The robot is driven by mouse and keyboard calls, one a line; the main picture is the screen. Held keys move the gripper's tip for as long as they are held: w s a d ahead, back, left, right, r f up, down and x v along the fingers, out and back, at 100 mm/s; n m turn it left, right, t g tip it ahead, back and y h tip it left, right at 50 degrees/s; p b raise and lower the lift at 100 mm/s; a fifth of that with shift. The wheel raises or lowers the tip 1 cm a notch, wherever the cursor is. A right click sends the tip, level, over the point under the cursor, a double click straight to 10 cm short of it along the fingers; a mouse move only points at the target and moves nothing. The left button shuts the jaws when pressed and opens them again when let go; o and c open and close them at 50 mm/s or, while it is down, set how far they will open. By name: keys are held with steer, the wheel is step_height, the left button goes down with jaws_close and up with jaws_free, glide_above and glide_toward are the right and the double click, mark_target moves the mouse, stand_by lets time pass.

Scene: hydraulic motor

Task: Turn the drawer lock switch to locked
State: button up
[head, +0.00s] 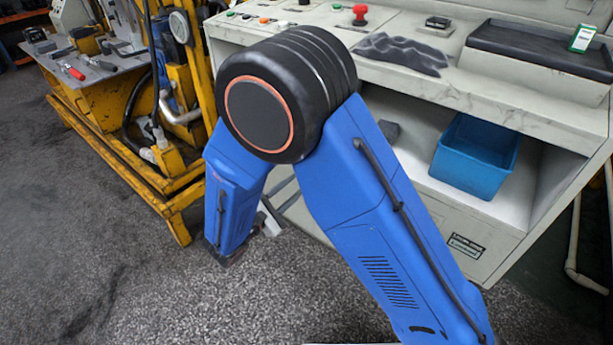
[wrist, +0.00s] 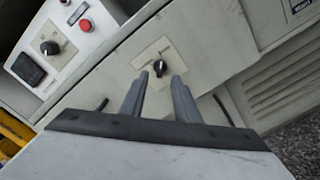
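The drawer lock switch looks to be the small black rotary knob (wrist: 160,67) on a cream label plate (wrist: 150,57) in the wrist view. It sits on a pale cabinet front. Its printed labels are too small to read. My gripper (wrist: 160,76) points at the knob, one grey finger on each side of it in the picture. In the head view my blue arm hides the switch and most of the gripper.
Another black knob (wrist: 50,47) and a red button (wrist: 86,25) are on a panel at upper left. In the head view a blue bin (head: 475,155) sits on the cabinet shelf. A yellow machine frame (head: 150,165) stands left. Grey floor (head: 110,270) is clear at lower left.

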steer(key=x, duration=0.6)
steer(key=shift+w+d, duration=0.25)
steer(key=c, duration=0.7)
